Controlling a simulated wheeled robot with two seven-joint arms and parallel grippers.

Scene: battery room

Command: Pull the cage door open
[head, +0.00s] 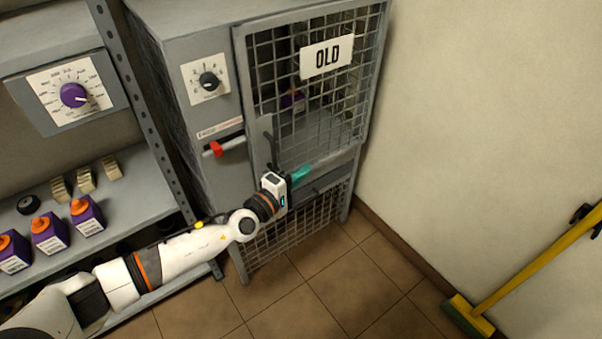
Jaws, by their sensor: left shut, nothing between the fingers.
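The cage door (358,75) is a grey-framed wire mesh panel with a white "OLD" sign (327,57), on the front of a grey cabinet. It looks closed or nearly so; I cannot tell which. A dark upright handle (270,148) sits near the door's left edge. My left gripper (302,173), with teal fingertips, is shut and empty in front of the door's lower part, just right of and below the handle. I cannot tell whether it touches the door. My right gripper is not in view.
A red-tipped lever (216,149) and a black dial (208,80) are on the cabinet left of the door. A yellow broom (530,270) leans at right. The tiled floor in front is clear.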

